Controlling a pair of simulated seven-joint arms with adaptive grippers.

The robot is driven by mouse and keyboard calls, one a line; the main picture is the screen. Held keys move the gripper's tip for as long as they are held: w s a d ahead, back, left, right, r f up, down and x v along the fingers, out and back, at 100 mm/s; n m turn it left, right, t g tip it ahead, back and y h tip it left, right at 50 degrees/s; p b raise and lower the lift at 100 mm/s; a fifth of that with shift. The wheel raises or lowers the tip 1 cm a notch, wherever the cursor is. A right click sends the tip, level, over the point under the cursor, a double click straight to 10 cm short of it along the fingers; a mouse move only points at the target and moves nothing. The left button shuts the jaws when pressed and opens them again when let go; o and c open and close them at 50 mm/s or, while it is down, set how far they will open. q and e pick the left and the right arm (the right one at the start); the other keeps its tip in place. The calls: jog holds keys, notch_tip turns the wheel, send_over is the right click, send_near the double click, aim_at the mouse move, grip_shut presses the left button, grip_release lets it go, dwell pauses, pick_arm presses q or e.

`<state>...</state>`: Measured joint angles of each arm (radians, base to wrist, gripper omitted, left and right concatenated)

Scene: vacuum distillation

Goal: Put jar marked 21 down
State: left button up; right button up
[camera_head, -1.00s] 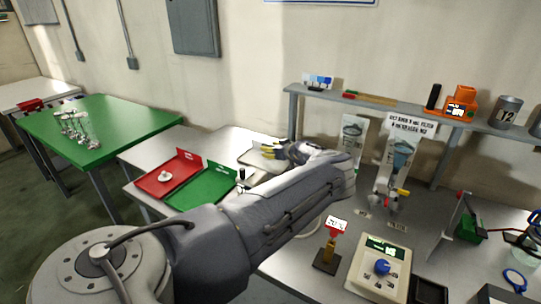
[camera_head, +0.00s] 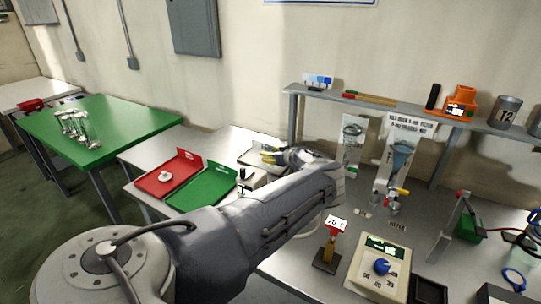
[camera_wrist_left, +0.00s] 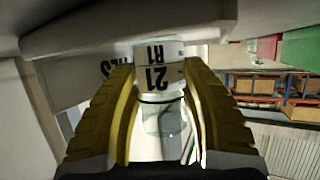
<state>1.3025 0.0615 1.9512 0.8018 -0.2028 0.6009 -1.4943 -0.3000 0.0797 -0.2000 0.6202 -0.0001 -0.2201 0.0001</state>
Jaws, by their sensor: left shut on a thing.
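The jar marked 21 (camera_wrist_left: 158,82) shows in the left wrist view as a clear vessel with a white label reading 21 and R1. It sits between the yellow fingers of my left gripper (camera_wrist_left: 160,118), which is shut on it. In the head view my left gripper (camera_head: 268,154) is at the far side of the bench, over or beside a pale tray (camera_head: 246,158). The jar cannot be made out there. Whether it touches a surface is unclear. My right gripper is not in view.
A red tray (camera_head: 150,188) holding a small white item and a green tray (camera_head: 188,202) lie left of my left arm. A heater with a blue knob (camera_head: 358,282) and a small sign stand (camera_head: 326,258) are at the front. A shelf (camera_head: 375,101) runs behind.

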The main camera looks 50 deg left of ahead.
pick_arm(q)
jog(key=shift+s+d+f, duration=0.1)
jog(key=shift+s+f, duration=0.15)
jog(key=shift+f, duration=0.25)
jog(key=o, duration=1.3)
jog(key=shift+d+f, duration=0.1)
jog(key=shift+f, duration=0.05)
jog(key=shift+w+r, duration=0.1)
jog(key=shift+r, duration=0.25)
jog(key=shift+w+d+r, duration=0.1)
jog(key=shift+d+r, duration=0.05)
jog(key=v, duration=1.1)
jog(key=shift+d+r, duration=0.1)
jog(key=shift+r, duration=0.4)
